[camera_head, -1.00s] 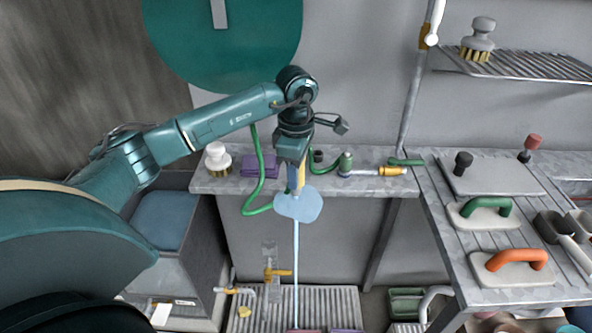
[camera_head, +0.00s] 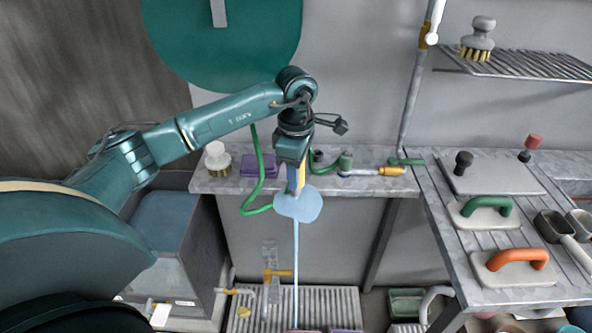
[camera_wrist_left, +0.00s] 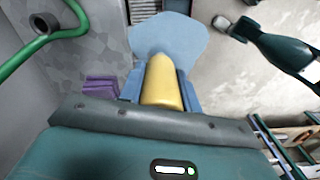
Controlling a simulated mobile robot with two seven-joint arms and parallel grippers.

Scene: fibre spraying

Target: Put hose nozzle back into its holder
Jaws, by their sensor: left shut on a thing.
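My left gripper (camera_head: 297,188) hangs at the front edge of the back shelf, pointing down. It is shut on the yellow hose nozzle (camera_wrist_left: 162,84), which fills the space between the fingers in the left wrist view. A pale blue patch (camera_head: 299,205) shows at the nozzle's tip, with a thin pale blue streak below it, like water. The green hose (camera_head: 259,170) loops down to the left of the gripper. I cannot make out the nozzle's holder for certain. My right gripper is not in view.
The back shelf (camera_head: 228,183) carries a white-handled brush (camera_head: 217,158), a purple block (camera_head: 260,165) and a green-topped fitting (camera_head: 345,162). The right bench holds green-handled (camera_head: 487,211) and orange-handled (camera_head: 516,262) floats. A slatted grate (camera_head: 332,305) lies below.

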